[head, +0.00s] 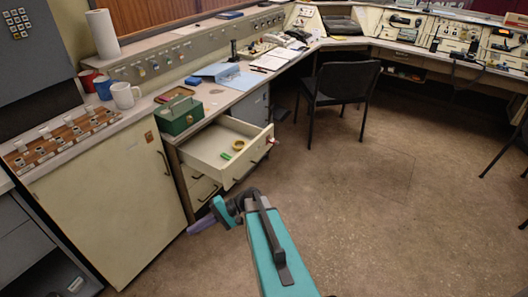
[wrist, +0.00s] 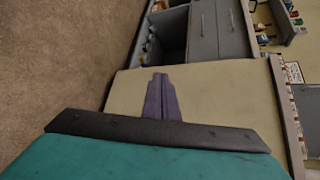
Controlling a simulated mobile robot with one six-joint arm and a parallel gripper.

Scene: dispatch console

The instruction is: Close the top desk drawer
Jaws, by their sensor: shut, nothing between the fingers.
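The top desk drawer (head: 207,151) stands pulled out under the counter, left of the chair. It is cream, with a dark handle on its front panel. A yellow ring (head: 238,145) and a small green item (head: 225,156) lie inside. My gripper (head: 191,229) is in front of and below the open drawer, its purple fingers pointing left past the lower drawers (head: 203,185). It appears apart from the drawer. In the wrist view the fingers (wrist: 160,77) are together and empty, seen against a cream cabinet front. The open drawer is not clearly visible there.
A green metal box (head: 179,115) sits on the counter beside the drawer. A cream cabinet (head: 110,200) stands left of it. A black chair (head: 340,85) stands to the right. The brown floor (head: 370,215) is open at the right. Grey drawers (wrist: 218,30) show in the wrist view.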

